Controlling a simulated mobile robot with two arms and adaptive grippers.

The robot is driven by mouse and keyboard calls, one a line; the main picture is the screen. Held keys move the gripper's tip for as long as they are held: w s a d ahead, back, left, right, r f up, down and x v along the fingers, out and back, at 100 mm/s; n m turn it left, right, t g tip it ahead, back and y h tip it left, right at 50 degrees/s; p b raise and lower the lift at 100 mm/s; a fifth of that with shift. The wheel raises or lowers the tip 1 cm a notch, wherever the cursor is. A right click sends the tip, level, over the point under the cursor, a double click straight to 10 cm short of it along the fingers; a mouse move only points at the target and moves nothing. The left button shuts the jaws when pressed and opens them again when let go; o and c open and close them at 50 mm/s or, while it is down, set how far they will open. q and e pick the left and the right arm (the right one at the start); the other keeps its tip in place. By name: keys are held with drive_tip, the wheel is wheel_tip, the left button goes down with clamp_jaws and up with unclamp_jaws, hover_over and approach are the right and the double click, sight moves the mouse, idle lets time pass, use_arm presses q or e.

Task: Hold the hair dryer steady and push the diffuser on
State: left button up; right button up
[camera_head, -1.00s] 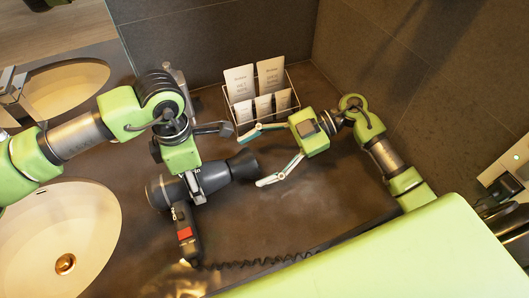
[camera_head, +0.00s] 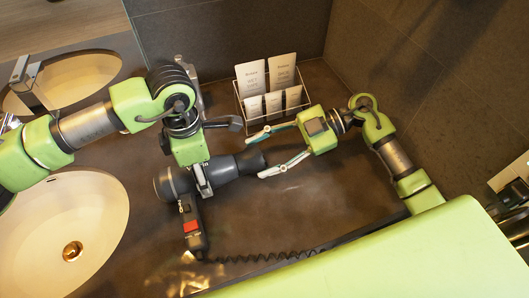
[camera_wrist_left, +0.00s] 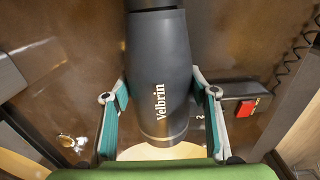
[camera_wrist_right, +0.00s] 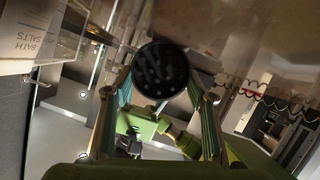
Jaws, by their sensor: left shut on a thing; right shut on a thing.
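The dark grey hair dryer (camera_head: 222,170) lies across the counter, its round rear to the left and its handle (camera_head: 192,228) hanging toward the front. My left gripper (camera_head: 200,180) is shut on its barrel. The left wrist view shows the barrel (camera_wrist_left: 160,60) between the two fingers. A dark flared diffuser (camera_head: 252,159) sits at the barrel's right end, in line with it and appearing to touch it. My right gripper (camera_head: 260,157) is shut on the diffuser, a finger on each side. The right wrist view shows its round, slotted face (camera_wrist_right: 160,70). How deeply it is seated cannot be told.
A wire rack with white packets (camera_head: 268,82) stands behind the diffuser. A sink basin (camera_head: 95,205) lies at left, with a mirror behind it. The coiled cord (camera_head: 265,257) runs along the front edge. Counter right of the handle is clear.

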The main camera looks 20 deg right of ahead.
use_arm(q)
drive_tip(key=shift+d, duration=0.1)
use_arm(e)
drive_tip(key=shift+a, duration=0.15)
drive_tip(key=o, duration=1.2)
drive_tip(key=shift+c, duration=0.2)
drive_tip(key=v, duration=0.7)
drive_tip(key=shift+d, duration=0.3)
use_arm(q)
drive_tip(key=o, duration=1.7)
drive_tip(key=shift+r, duration=0.1)
